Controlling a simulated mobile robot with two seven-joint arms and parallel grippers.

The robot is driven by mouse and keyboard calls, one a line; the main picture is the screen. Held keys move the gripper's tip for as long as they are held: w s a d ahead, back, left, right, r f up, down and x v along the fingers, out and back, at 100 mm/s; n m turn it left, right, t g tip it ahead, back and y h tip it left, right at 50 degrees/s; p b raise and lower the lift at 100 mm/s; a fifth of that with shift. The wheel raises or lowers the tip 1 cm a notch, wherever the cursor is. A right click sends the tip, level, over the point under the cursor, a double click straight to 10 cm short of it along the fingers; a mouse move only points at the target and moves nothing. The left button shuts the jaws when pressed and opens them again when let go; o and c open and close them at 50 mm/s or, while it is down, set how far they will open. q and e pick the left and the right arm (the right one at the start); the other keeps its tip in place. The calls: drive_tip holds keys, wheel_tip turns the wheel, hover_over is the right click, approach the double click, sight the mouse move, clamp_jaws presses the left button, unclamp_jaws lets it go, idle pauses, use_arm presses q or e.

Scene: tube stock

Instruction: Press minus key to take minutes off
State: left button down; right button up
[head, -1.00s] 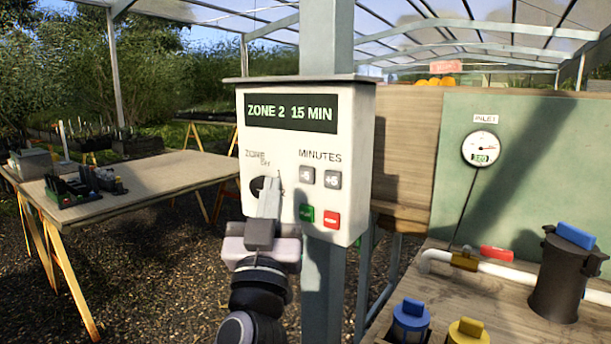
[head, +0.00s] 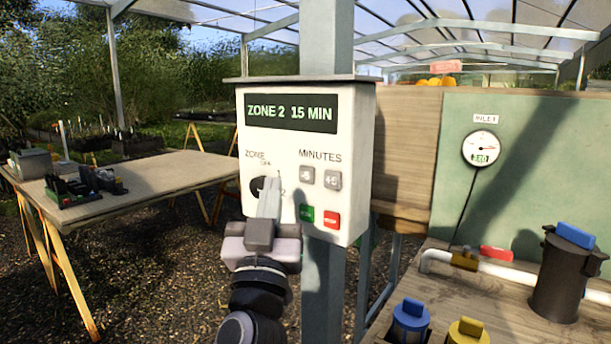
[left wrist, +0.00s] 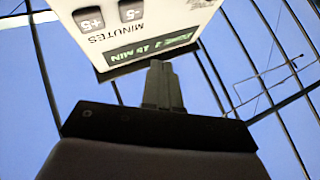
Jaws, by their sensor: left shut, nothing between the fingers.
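The controller box (head: 260,150) hangs on a post, and its display (head: 291,113) reads ZONE 2 15 MIN. The minus key (head: 307,176) is the left grey key under MINUTES; the plus key (head: 333,180) is right of it. My left gripper (head: 271,180) is shut and empty, its tips in front of the zone knob (head: 257,188), left of the minus key. It partly hides the knob. The left wrist view shows the box upside down, with the minus key (left wrist: 130,10) at the top and the shut fingertips (left wrist: 160,68) beside the display. My right gripper is out of view.
A green key (head: 306,214) and a red key (head: 331,219) sit below the minutes keys. A table (head: 150,172) with trays stands at left. At right a bench holds blue and yellow caps, a pipe and a dark filter canister (head: 558,280).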

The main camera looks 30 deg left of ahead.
sight(307, 175)
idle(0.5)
use_arm(q)
drive_tip(key=w+d+f+m+t+h+p, duration=0.1)
drive_tip(key=d+h+p, duration=0.15)
drive_tip(key=h, duration=0.45)
drive_tip(key=w+d+f+m+h+p, duration=0.1)
drive_tip(key=d+f+h+p, duration=0.15)
drive_tip(key=h, duration=0.35)
drive_tip(key=s+a+r+n+t+y+p, duration=0.1)
drive_tip(key=s+a+r+n+t+y, duration=0.2)
drive_tip(key=n, duration=0.7)
drive_tip(key=s+a+y, duration=0.1)
drive_tip(key=s+a, duration=0.1)
drive_tip(key=a, duration=0.1)
drive_tip(key=shift+s+y+p, duration=0.4)
drive_tip(key=shift+w+r, duration=0.1)
drive_tip(key=shift+w, duration=0.05)
drive_tip(key=shift+w+d+b, duration=0.2)
drive_tip(key=shift+w+b, duration=0.1)
drive_tip(key=shift+w, duration=1.85)
drive_tip(key=shift+w+d+b, duration=0.15)
drive_tip(key=shift+w+b, duration=0.1)
drive_tip(key=shift+w, duration=1.85)
drive_tip(key=shift+w, duration=0.1)
